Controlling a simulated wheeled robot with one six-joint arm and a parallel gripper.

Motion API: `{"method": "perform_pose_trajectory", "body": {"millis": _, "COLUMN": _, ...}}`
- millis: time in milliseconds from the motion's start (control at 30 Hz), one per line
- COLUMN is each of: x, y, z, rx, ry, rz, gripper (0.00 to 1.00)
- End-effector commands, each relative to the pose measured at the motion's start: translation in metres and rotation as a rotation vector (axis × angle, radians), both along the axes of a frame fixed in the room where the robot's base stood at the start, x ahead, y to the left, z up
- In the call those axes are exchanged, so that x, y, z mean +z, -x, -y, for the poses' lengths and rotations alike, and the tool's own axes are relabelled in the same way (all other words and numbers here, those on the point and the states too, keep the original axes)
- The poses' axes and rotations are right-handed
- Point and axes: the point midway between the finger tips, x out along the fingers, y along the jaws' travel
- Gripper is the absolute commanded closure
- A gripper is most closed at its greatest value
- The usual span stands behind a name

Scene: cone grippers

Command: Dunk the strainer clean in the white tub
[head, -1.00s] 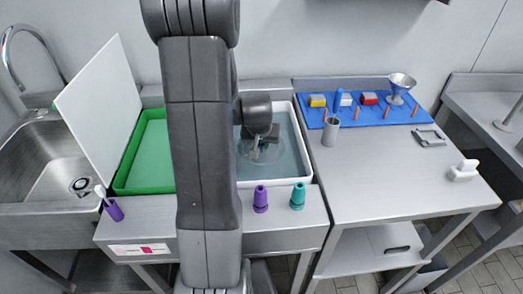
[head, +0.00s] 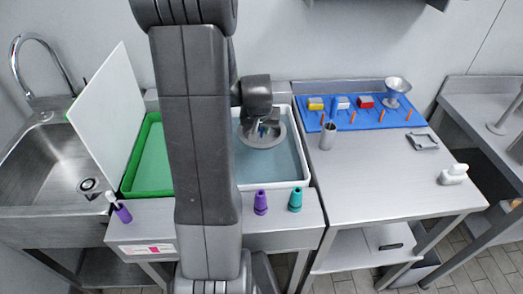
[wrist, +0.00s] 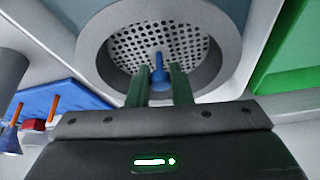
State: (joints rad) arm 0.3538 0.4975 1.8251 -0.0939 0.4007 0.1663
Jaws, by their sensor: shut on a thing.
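The strainer (head: 262,138) is a round grey dish with a perforated middle and a blue knob. In the head view it is held over the white tub (head: 300,140), which holds bluish water (head: 280,165). It looks clear of the water, but the height of the gap is hard to judge. My gripper (head: 263,126) points down at its middle. In the wrist view the green fingers of my gripper (wrist: 159,82) are shut on the blue knob of the strainer (wrist: 100,62). My arm hides the tub's left part.
A green tray (head: 150,155) and a leaning white board (head: 105,120) are left of the tub. A purple cone (head: 261,202) and a teal cone (head: 295,200) stand in front. A blue mat (head: 365,117) with small items and a grey cup (head: 328,136) are right.

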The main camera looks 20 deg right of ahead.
Motion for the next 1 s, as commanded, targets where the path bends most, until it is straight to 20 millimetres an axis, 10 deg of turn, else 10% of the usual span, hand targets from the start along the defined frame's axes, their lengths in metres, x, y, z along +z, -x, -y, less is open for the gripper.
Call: {"method": "perform_pose_trajectory", "body": {"millis": 1000, "x": 0.036, "y": 0.000, "z": 0.000, "rx": 0.000, "ry": 0.000, "rz": 0.000, "gripper": 1.00}}
